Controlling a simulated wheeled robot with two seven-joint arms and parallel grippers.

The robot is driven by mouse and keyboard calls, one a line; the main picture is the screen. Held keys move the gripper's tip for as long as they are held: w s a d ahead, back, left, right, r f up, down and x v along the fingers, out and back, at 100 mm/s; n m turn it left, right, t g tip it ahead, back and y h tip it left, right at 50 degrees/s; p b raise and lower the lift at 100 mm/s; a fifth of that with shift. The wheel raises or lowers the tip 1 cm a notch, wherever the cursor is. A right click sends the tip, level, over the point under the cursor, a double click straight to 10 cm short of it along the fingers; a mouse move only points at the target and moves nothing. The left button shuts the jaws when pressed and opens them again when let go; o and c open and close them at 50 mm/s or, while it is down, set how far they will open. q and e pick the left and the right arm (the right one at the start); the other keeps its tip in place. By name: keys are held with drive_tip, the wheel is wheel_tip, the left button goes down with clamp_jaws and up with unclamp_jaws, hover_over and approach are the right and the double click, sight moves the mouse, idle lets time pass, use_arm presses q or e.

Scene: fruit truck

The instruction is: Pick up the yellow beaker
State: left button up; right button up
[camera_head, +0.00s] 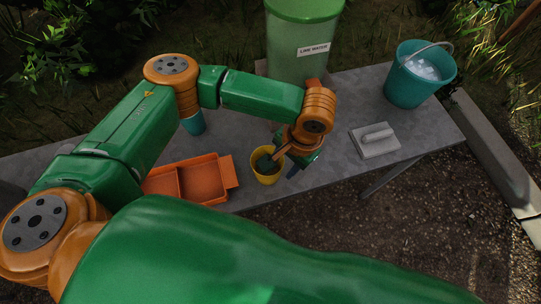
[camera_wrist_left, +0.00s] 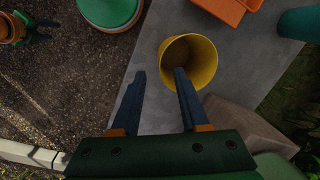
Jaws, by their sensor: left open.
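The yellow beaker (camera_head: 268,180) stands upright near the front edge of the grey table, right of the orange tray. My left gripper (camera_head: 284,164) is open and low at the beaker. In the left wrist view the yellow beaker (camera_wrist_left: 207,62) is open towards me and looks empty. There one finger of my left gripper (camera_wrist_left: 159,75) overlaps the beaker's mouth, and the other is outside it, to the left. I cannot tell whether either finger touches the wall. What seems to be my right gripper (camera_wrist_left: 42,30) shows small and dark at the top left; its fingers are unclear.
The orange tray (camera_head: 218,158) lies left of the beaker, with a teal cup (camera_head: 194,124) behind it. A green lime water barrel (camera_head: 300,66) stands behind. Bare table (camera_head: 340,112) lies between.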

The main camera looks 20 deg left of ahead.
sight(280, 171)
use_arm(q)
drive_tip(key=f, duration=0.2)
drive_tip(key=s+a+f, duration=0.1)
drive_tip(key=shift+f, duration=0.35)
drive_tip(key=shift+w+f, duration=0.2)
drive_tip(key=shift+w, duration=0.2)
drive_tip(key=shift+s, duration=0.1)
drive_tip(key=c, duration=0.6)
drive_tip(key=shift+s+r, duration=0.1)
clamp_jaws()
